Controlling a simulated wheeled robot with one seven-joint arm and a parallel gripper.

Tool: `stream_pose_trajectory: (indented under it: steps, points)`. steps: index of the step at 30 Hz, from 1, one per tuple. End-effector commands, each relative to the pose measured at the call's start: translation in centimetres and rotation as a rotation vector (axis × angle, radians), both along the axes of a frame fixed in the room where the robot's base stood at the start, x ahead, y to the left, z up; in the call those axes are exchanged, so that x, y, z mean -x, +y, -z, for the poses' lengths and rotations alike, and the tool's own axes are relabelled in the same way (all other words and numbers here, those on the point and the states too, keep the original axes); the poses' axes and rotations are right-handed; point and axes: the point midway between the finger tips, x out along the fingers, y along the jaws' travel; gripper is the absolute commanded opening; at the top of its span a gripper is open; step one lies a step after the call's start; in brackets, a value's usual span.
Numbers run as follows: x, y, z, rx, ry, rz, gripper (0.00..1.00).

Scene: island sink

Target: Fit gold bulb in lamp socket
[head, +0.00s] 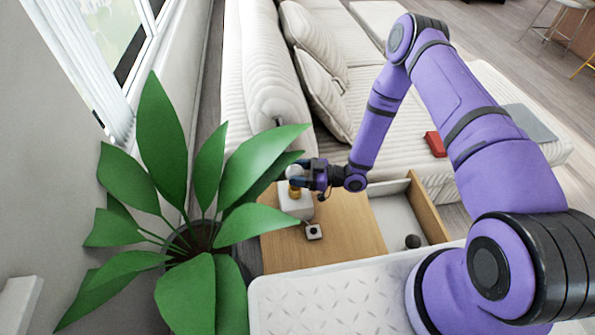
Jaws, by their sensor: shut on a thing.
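My gripper (300,181) is over the left end of the wooden side table, shut on the gold bulb (295,191). A gold part shows just below the fingers, and a pale rounded part shows just above them. The white block-shaped lamp base (298,207) stands on the table directly under the gripper. The gold part is over the top of the lamp base. I cannot tell whether it touches or sits in the socket, which is hidden by the bulb and fingers.
A small white box with a dark button (314,232) lies on the wooden table (345,235) near the lamp. A large leafy plant (205,235) crowds the left side. An open drawer (428,208) holds a dark round object (412,241). A cream sofa (350,110) stands behind.

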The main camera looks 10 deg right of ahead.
Motion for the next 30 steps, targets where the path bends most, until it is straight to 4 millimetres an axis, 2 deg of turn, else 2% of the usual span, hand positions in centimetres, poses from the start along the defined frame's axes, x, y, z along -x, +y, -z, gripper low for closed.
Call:
stream_pose_trajectory:
  steps: [30]
  points:
    - [0.0, 0.0, 2.2, 0.0, 0.001, -0.001, 0.38]
